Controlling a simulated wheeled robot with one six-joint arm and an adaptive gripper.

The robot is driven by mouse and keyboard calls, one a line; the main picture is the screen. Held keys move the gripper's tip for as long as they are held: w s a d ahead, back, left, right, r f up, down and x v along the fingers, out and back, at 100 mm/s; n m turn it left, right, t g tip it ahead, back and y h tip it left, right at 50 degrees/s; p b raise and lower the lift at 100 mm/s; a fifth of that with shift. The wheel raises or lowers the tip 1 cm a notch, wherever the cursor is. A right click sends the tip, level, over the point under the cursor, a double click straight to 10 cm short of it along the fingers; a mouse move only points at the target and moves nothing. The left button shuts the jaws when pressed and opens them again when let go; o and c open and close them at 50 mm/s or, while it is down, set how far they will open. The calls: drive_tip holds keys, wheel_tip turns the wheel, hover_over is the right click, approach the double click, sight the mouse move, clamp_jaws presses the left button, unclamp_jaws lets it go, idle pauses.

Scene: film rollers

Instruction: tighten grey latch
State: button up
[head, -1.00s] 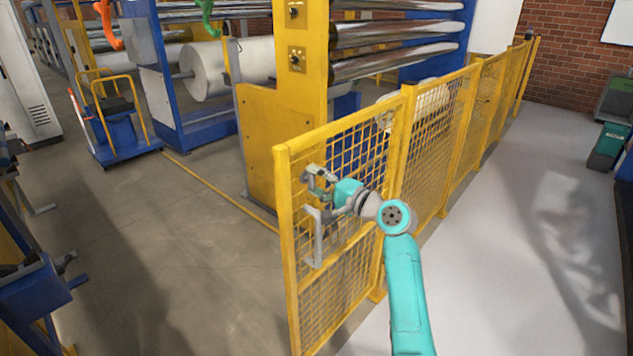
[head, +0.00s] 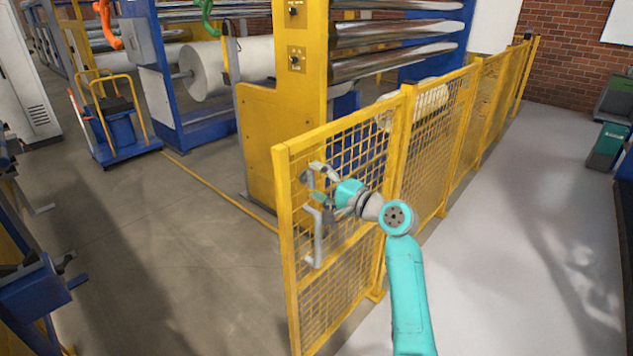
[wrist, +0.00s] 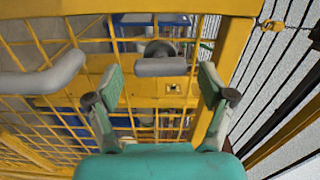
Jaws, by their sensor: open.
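The grey latch (wrist: 165,67) is a short rounded grey bar in front of a dark round boss, on a yellow plate of the gate, in the wrist view. It lies roughly level. My gripper (wrist: 162,84) is open and faces it, with one green-padded finger to each side and the latch between their tips in the picture. I see no finger touching it. In the head view my gripper (head: 318,184) is at the near end of the yellow mesh gate (head: 286,235); the latch cannot be made out there behind the gripper.
A grey bent pull handle (head: 318,240) is on the gate just below my gripper; it also shows at the left of the wrist view (wrist: 40,82). Yellow mesh fence panels (head: 435,150) run back to the right.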

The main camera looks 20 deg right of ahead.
drive_tip(key=v, duration=1.1)
drive_tip(key=shift+s, duration=0.2)
drive_tip(key=shift+d, duration=0.15)
